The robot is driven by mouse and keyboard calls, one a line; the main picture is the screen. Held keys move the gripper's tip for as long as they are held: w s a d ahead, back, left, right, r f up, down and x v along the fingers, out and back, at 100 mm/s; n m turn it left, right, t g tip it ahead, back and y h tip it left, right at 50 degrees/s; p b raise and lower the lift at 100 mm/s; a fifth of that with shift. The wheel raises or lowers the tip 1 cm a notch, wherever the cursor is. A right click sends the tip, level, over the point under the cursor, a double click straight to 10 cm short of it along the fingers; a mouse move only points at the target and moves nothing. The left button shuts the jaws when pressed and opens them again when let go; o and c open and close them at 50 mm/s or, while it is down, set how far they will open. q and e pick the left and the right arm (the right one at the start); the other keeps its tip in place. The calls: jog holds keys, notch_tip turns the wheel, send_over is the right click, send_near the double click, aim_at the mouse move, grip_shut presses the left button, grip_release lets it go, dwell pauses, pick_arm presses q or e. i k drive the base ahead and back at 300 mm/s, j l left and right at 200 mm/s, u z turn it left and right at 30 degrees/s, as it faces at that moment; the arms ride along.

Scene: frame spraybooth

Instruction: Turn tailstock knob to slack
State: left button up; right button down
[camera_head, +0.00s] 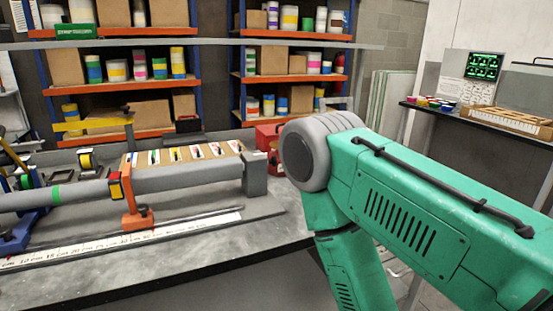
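A long grey tube (175,180) lies lengthwise along the bench (150,270). Its right end meets an upright grey block (255,173), which looks like the tailstock. I cannot make out a knob on this block. My green right arm comes in from the right, bends at a grey joint and runs down out of the picture. It covers the area just right of the block. Neither of my grippers is in view.
An orange clamp (136,215) stands by the tube. Behind it is a board with coloured strips (185,155). A red box (268,138) sits at the bench's back right. A ruler strip (120,244) runs along the front. Shelves and a side table (480,128) stand behind.

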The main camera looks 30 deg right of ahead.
aim_at(273, 161)
jog(key=l+u, duration=0.1)
jog(key=l, duration=0.5)
jog(key=k+l, duration=0.15)
jog(key=l, duration=0.5)
jog(key=l+u, duration=0.15)
jog(key=l, duration=0.45)
jog(key=k+l, duration=0.15)
jog(key=l, duration=0.45)
jog(key=u, duration=0.05)
